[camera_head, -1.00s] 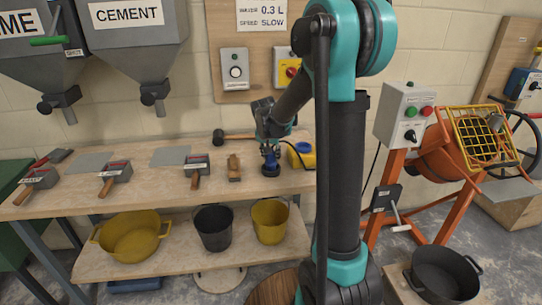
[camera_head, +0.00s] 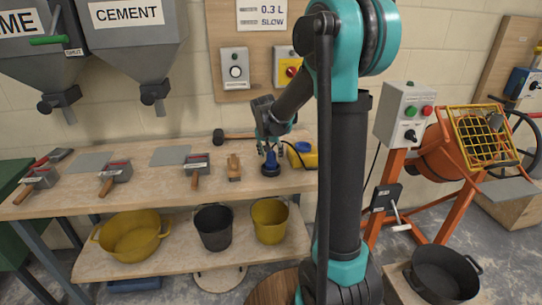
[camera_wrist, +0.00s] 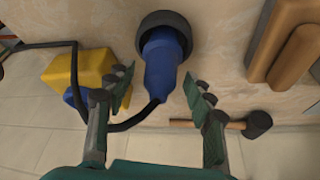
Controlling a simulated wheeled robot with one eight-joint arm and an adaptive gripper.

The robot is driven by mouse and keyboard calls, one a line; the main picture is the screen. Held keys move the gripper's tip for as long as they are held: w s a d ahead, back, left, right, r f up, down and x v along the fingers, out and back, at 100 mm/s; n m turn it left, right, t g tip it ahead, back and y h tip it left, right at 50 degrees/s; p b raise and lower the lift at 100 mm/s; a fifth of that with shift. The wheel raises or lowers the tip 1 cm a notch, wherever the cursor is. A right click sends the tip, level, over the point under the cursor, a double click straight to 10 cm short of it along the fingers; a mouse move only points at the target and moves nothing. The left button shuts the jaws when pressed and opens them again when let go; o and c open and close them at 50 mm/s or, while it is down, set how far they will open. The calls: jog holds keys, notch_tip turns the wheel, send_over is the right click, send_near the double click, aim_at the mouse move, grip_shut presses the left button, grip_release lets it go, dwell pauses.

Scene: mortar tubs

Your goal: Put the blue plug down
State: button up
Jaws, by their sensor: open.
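The blue plug (camera_wrist: 162,62) sits with its end in a dark round holder (camera_wrist: 163,22) on the wooden bench, its black cable trailing off. In the head view the blue plug (camera_head: 270,158) stands upright on the bench top in the dark round base (camera_head: 270,171). My gripper (camera_wrist: 160,88) is open, one finger on each side of the plug, with visible gaps to it in the wrist view. In the head view my gripper (camera_head: 270,146) is right above the plug and partly hides it.
A yellow and blue box (camera_head: 303,154) stands right of the plug, joined by the cable (camera_wrist: 40,44). A mallet (camera_head: 222,137) lies behind, and a wooden float (camera_head: 234,167) lies to the left. Tubs, such as the yellow bucket (camera_head: 270,221), stand on the lower shelf.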

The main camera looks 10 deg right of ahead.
jog(key=v, duration=1.1)
jog(key=s+d+f+n, duration=0.1)
jog(key=s+d+f, duration=0.1)
jog(key=s+f, duration=0.3)
jog(key=s+d+f+n+y, duration=0.1)
jog(key=s+f, duration=0.5)
jog(key=s, duration=0.6)
jog(key=s+d+f+n, duration=0.2)
jog(key=s+f, duration=0.3)
jog(key=s, duration=0.4)
jog(key=shift+s+d+f+y, duration=0.25)
jog(key=shift+d+f+y, duration=0.05)
jog(key=shift+d+y, duration=0.1)
jog(key=shift+c, duration=0.3)
